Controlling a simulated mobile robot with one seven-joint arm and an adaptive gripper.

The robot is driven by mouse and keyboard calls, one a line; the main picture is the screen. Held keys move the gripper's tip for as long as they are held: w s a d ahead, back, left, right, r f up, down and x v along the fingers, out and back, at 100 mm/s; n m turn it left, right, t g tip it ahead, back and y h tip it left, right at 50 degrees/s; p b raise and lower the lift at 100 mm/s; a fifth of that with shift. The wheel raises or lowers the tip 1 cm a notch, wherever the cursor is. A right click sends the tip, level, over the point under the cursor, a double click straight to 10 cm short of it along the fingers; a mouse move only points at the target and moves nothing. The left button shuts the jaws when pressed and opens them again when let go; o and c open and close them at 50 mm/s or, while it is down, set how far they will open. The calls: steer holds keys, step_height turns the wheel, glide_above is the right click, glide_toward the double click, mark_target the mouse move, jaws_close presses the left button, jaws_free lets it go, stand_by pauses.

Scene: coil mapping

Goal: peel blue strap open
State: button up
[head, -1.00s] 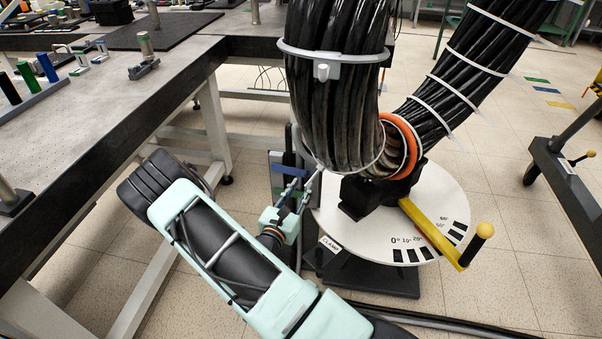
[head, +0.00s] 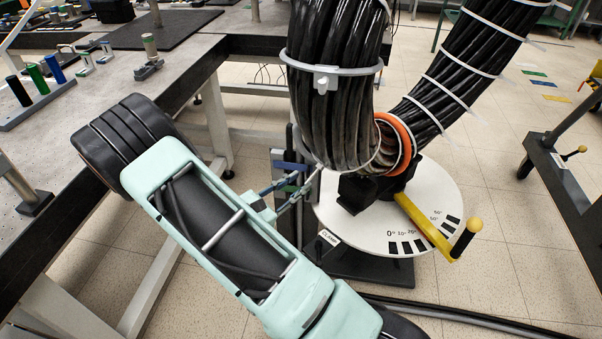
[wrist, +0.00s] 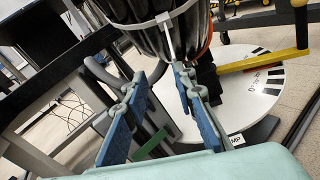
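The blue strap (head: 291,166) shows in the head view as a short blue band across the upright frame left of the round white base. My gripper (head: 308,182) is in front of it and just below, so part of the band is hidden. In the wrist view my gripper (wrist: 170,68) has its two blue fingers apart, with a narrow gap at the tips. A thin white tie tail (wrist: 169,40) hangs from the cable bundle toward this gap; I cannot tell whether it touches a finger. I cannot make out the blue strap clearly in the wrist view.
A thick black cable coil (head: 335,100) with white ties hangs close above my gripper. A green strap (wrist: 151,144) lies below the fingers. The round white base (head: 440,200) with a yellow handle (head: 425,225) stands right. A workbench (head: 110,140) edges the left.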

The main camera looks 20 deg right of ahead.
steer(key=s+r+m+g+p, duration=0.2)
steer(key=s+r+m+g, duration=0.2)
steer(key=r+m+g, duration=0.1)
step_height(320, 180, up, 3)
steer(key=shift+s+a+f+m+y, duration=0.2)
steer(key=shift+s+m+y, duration=0.2)
steer(key=shift+m, duration=0.2)
